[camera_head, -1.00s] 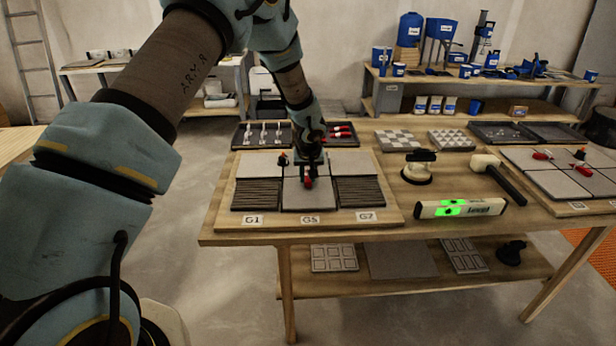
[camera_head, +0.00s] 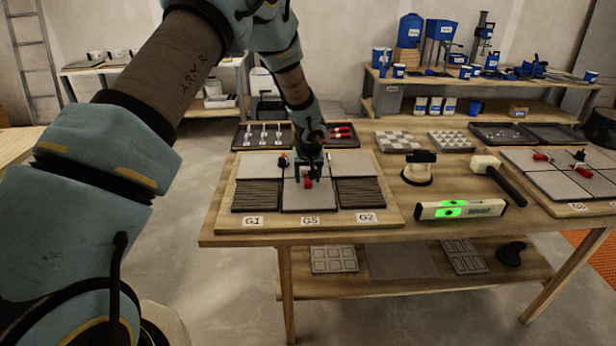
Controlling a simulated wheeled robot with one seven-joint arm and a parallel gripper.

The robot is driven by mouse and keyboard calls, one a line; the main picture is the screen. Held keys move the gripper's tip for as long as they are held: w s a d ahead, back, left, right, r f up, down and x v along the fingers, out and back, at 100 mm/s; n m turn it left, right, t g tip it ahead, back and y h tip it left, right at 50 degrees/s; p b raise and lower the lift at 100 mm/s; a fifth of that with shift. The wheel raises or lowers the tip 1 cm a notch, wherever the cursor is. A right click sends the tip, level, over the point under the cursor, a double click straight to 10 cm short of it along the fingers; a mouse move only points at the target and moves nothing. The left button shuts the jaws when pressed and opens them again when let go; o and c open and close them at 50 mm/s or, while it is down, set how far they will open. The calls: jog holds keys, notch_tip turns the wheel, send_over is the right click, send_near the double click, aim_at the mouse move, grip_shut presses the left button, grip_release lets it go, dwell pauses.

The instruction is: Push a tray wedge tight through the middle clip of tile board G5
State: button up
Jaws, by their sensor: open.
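The tile board (camera_head: 388,216) lies on the near workbench and carries grey tiles and ribbed dark tiles. Its front labels appear to read G1, G5 (camera_head: 310,221) and G2. A red wedge (camera_head: 308,183) sits at the middle of the board, above the G5 label. My gripper (camera_head: 306,174) points down over it, with open fingers around or just behind the wedge; contact cannot be told. The middle clip is hidden by the gripper and wedge. A dark clip with an orange-red part (camera_head: 283,160) stands to the left. The tray (camera_head: 352,139) behind holds more red wedges.
A tray with white clips (camera_head: 264,136) is left of the wedge tray. A suction cup (camera_head: 418,168), a mallet (camera_head: 497,178) and a level with green vials (camera_head: 460,209) lie to the right. Another tile board (camera_head: 560,184) is at the far right.

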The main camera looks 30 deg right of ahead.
jog(key=b+v, duration=0.3)
jog(key=v, duration=0.7)
jog(key=shift+r, duration=0.4)
jog(key=a+r+n+g+y, duration=0.1)
jog(key=a+r, duration=0.1)
jog(key=a, duration=1.1)
jog(key=a+r+n+y, duration=0.1)
jog(key=a+r, duration=0.2)
jog(key=a, duration=1)
jog(key=s+a+n+g, duration=0.1)
jog(key=s+a, duration=1)
jog(key=a, duration=0.4)
jog(key=shift+s+r+n+g, duration=0.3)
jog(key=shift+n, duration=0.1)
